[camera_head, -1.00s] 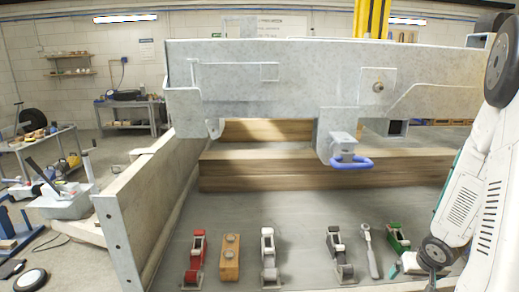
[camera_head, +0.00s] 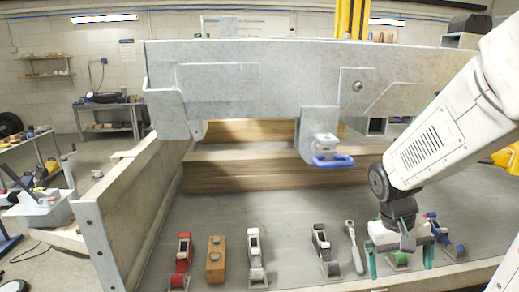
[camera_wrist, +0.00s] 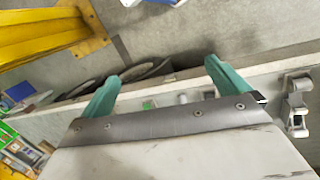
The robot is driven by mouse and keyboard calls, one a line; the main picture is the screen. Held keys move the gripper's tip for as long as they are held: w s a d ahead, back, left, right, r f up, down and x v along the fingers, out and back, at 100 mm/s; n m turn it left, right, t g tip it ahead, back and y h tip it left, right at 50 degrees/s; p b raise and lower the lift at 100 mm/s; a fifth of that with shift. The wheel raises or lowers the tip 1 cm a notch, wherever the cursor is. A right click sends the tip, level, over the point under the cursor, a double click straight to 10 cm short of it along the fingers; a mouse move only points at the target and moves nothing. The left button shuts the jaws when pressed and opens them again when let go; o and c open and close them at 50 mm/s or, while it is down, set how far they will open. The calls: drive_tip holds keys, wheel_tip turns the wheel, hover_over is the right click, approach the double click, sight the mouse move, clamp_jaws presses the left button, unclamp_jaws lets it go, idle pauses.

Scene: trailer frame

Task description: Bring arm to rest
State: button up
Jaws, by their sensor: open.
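My gripper (camera_head: 399,259) hangs low at the right of the head view, fingers down over the right end of the row of tools. Its two teal fingers are spread wide, with nothing seen held between them. They also show in the wrist view (camera_wrist: 167,86), spread above a long pale edge. A green tool (camera_head: 396,259) shows between and behind the fingers; I cannot tell whether they touch it. My white arm comes in from the right edge.
A row holds a red tool (camera_head: 181,264), a wooden block (camera_head: 215,262), grey tools (camera_head: 256,262), a ratchet (camera_head: 354,250) and a blue tool (camera_head: 447,240). The grey metal frame (camera_head: 260,85) with a blue-handled latch (camera_head: 330,160) stands behind, before wooden beams (camera_head: 240,178).

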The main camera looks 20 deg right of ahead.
drive_tip(key=s+a+r+n+t+y, duration=0.1)
drive_tip(key=s+a+r+n, duration=0.1)
drive_tip(key=a+r, duration=0.3)
drive_tip(key=s+a+r+n+t+y, duration=0.1)
drive_tip(key=a+r, duration=0.5)
drive_tip(key=a, duration=0.6)
drive_tip(key=shift+s+a+r+n+t, duration=0.2)
drive_tip(key=shift+s+a+n+t, duration=0.2)
drive_tip(key=shift+s+n+t, duration=0.4)
